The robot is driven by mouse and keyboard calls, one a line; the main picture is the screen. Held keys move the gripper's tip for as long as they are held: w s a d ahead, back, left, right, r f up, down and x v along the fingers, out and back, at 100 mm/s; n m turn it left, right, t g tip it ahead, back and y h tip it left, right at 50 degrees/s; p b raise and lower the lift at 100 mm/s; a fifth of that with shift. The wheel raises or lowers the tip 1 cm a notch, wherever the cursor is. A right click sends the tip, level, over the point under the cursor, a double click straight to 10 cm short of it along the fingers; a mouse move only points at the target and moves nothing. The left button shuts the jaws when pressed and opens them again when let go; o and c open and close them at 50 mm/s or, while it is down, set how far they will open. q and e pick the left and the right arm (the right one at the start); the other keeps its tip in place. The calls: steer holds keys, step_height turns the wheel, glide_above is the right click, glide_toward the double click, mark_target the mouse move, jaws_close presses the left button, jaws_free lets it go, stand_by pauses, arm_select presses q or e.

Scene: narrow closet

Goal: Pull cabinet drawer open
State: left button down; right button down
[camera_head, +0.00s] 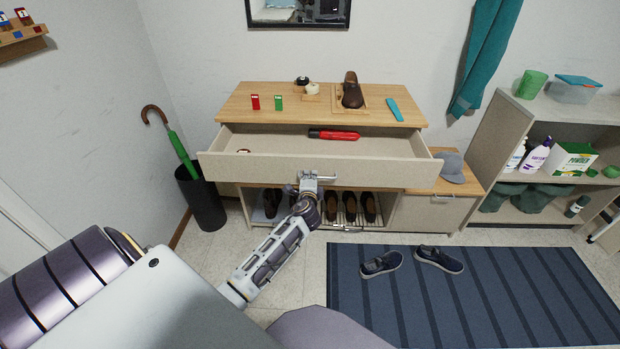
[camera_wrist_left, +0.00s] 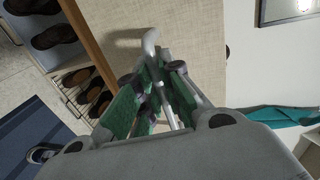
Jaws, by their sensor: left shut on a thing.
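The cabinet (camera_head: 235,98) is a low wooden unit against the back wall. Its wide top drawer (camera_head: 250,168) is pulled out, with a beige front panel and a red item (camera_head: 333,134) inside. My left gripper (camera_head: 310,180) is at the middle of the drawer front, shut on the metal handle (camera_head: 326,178). In the left wrist view the green-padded fingers (camera_wrist_left: 150,95) close around the handle (camera_wrist_left: 149,42), whose bent end sticks out beyond them. The drawer front (camera_wrist_left: 190,40) fills the middle of that view. My right gripper is not in view.
Shoes stand on a rack (camera_head: 350,208) under the drawer. A lower cabinet with a cap (camera_head: 452,168) adjoins at right. An umbrella stand (camera_head: 203,198) stands left. Shoes (camera_head: 438,260) lie on the blue rug (camera_head: 480,300). Small items and a brown shoe (camera_head: 352,92) sit on the cabinet top.

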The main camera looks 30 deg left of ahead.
arm_select(q)
steer(key=shift+r+x, duration=0.25)
steer(key=shift+x, duration=1)
steer(key=shift+w+a, duration=0.35)
steer(key=shift+w, duration=0.25)
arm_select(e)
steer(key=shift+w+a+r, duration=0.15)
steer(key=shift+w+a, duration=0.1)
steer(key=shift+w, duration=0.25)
arm_select(q)
steer(key=c, duration=1.9)
jaws_free()
steer(key=shift+o, duration=0.3)
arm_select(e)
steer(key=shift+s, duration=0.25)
arm_select(q)
steer(key=shift+s+d, duration=0.1)
steer(key=shift+s, duration=0.05)
